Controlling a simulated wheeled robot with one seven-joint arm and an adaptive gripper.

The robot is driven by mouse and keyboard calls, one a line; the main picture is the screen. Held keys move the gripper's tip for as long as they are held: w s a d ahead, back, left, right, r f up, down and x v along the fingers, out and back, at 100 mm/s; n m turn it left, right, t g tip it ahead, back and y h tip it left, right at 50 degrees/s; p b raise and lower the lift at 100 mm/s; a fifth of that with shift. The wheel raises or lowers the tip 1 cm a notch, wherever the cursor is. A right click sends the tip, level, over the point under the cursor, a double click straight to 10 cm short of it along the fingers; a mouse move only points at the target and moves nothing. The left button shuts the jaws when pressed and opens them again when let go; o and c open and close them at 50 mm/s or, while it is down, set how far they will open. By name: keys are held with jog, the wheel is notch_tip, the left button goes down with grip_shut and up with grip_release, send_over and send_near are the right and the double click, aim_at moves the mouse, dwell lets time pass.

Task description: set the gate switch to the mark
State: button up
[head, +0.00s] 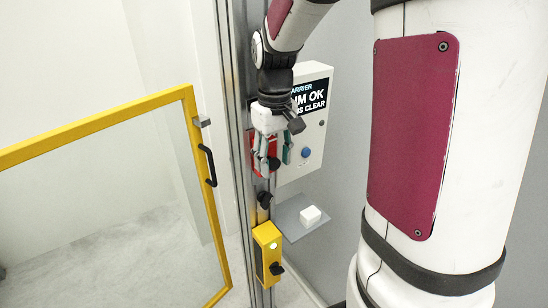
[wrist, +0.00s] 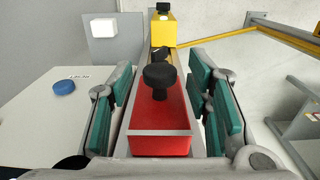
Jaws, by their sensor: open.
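A red box (wrist: 160,139) with a black knob (wrist: 157,77) on top lies between my gripper's (wrist: 162,84) two green-padded fingers in the wrist view. The fingers are open, one on each side of the knob, with gaps showing. In the head view, my gripper (head: 271,158) is at the red box (head: 259,146) on the metal post and partly hides it. The yellow box (wrist: 162,33) is also at the top of the wrist view. I cannot make out a mark.
A yellow-framed gate (head: 105,122) with a black handle (head: 208,165) stands at the left. Right of the post are a white panel (head: 312,150) with a display and blue button (head: 306,153), and a grey shelf (head: 293,231) with a white cube (head: 310,215). Another black knob (head: 264,199) is on the post.

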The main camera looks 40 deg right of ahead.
aim_at(274, 159)
grip_shut()
jog(key=shift+r+p, duration=0.9)
jog(key=shift+r, duration=0.4)
grip_release()
notch_tip(274, 159, up, 12)
jog(key=shift+f, duration=0.1)
